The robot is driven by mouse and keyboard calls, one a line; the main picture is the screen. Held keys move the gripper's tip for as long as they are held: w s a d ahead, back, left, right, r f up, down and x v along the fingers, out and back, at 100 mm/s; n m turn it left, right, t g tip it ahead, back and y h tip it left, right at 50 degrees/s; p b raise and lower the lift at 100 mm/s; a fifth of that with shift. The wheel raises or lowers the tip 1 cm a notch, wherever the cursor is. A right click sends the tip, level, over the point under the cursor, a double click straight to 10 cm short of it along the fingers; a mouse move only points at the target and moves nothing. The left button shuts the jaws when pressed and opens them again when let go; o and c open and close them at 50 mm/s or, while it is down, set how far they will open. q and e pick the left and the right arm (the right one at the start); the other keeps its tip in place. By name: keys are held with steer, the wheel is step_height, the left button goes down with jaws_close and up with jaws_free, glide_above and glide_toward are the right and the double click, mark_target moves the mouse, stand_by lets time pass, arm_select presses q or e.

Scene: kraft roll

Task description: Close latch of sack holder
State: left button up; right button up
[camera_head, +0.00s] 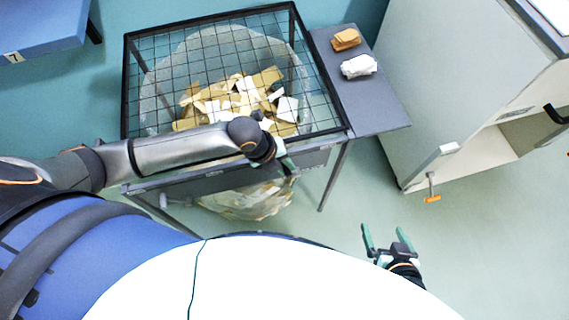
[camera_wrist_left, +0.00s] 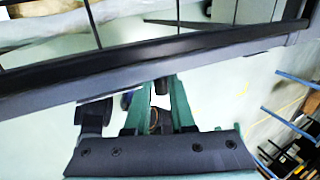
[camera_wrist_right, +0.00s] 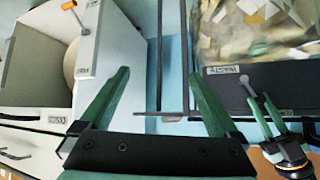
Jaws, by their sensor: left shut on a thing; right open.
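The sack holder (camera_head: 340,128) is a dark frame table with a black wire-grid lid (camera_head: 208,48) lying over a clear sack of paper and card scraps (camera_head: 240,100). My left gripper (camera_head: 288,165) is at its front edge, towards the right corner. Its green fingers (camera_wrist_left: 152,95) are shut around a small dark-grey part, which looks like the latch (camera_wrist_left: 159,86). The right wrist view shows a grey lever with a round end (camera_wrist_right: 245,80) beside these fingers. The fingers hide much of the latch. My right gripper (camera_head: 387,238) is open and empty, low to the right of the holder.
A grey side shelf (camera_head: 385,105) carries brown pads (camera_head: 346,39) and a white stack (camera_head: 358,66). A white cabinet (camera_head: 440,75) with an orange-tipped handle (camera_head: 432,197) stands to the right. A blue table (camera_head: 40,25) is at top left. Floor around my right gripper is clear.

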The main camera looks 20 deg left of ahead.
arm_select(q)
jaws_close()
arm_select(e)
steer(key=shift+s+f, duration=0.1)
steer(key=shift+f, duration=0.05)
arm_select(q)
steer(key=shift+a, duration=0.1)
steer(key=shift+s+a+f+t+h+b, duration=0.2)
steer(key=shift+a+f+t+h+b, duration=0.1)
steer(key=shift+t+h+b, duration=0.2)
steer(key=shift+s+a+f+t+h+b, duration=0.15)
steer(key=shift+s+a+t+h+b, duration=0.15)
steer(key=shift+h, duration=0.3)
arm_select(e)
steer(key=shift+w+a+f, duration=0.25)
steer(key=shift+w+a, duration=0.2)
steer(key=shift+a, duration=0.05)
arm_select(q)
steer(key=shift+w, duration=0.1)
steer(key=o, duration=0.7)
jaws_free()
steer(key=shift+d, duration=0.1)
arm_select(e)
steer(key=shift+s+d+f, duration=0.1)
steer(key=shift+s, duration=0.05)
